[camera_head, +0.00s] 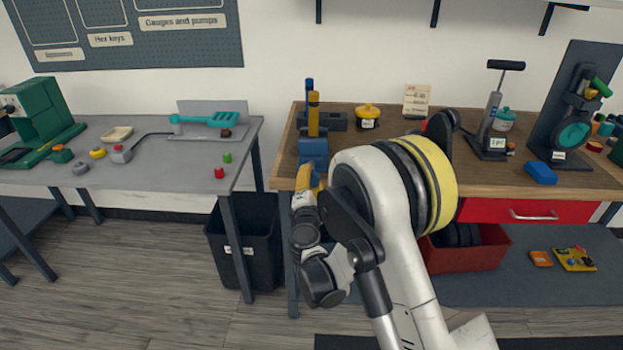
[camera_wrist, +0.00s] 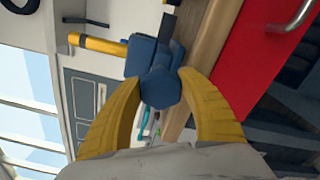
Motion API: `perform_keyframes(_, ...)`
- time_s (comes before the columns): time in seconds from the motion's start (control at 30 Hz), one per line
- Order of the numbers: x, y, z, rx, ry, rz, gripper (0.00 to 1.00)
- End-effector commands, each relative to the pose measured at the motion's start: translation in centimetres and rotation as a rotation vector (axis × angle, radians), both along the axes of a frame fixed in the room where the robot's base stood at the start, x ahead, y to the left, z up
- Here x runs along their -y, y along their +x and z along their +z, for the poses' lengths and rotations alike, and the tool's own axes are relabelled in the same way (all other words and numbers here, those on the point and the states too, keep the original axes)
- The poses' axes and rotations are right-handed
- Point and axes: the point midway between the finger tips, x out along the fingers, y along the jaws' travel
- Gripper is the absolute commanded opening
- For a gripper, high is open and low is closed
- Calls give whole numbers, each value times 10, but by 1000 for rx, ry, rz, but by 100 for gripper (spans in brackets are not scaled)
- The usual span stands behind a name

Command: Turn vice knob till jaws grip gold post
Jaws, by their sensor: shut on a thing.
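The blue vice (camera_head: 313,150) sits at the left front edge of the wooden bench. The gold post (camera_head: 313,112) stands upright at it, and a blue upright (camera_head: 309,92) shows just behind. In the wrist view the gold post (camera_wrist: 100,45) points left from the blue vice body (camera_wrist: 150,55). My gripper (camera_head: 308,178) is at the bench's front edge just below the vice. In the wrist view its yellow fingers (camera_wrist: 162,86) are shut on the blue knob (camera_wrist: 160,94), one on each side. Whether the vice jaws touch the post cannot be told.
The wooden bench (camera_head: 385,148) holds a yellow pot (camera_head: 367,116) and a pump (camera_head: 494,115). A red drawer (camera_head: 510,211) is right of my arm. A black bin (camera_head: 245,245) stands left, below the grey table (camera_head: 165,165). The floor at left is clear.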

Motion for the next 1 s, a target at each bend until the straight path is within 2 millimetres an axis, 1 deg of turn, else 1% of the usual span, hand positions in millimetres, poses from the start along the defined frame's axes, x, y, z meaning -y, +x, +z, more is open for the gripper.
perform_keyframes(1.0, -1, 1, -3, 34, 962, 2, 16)
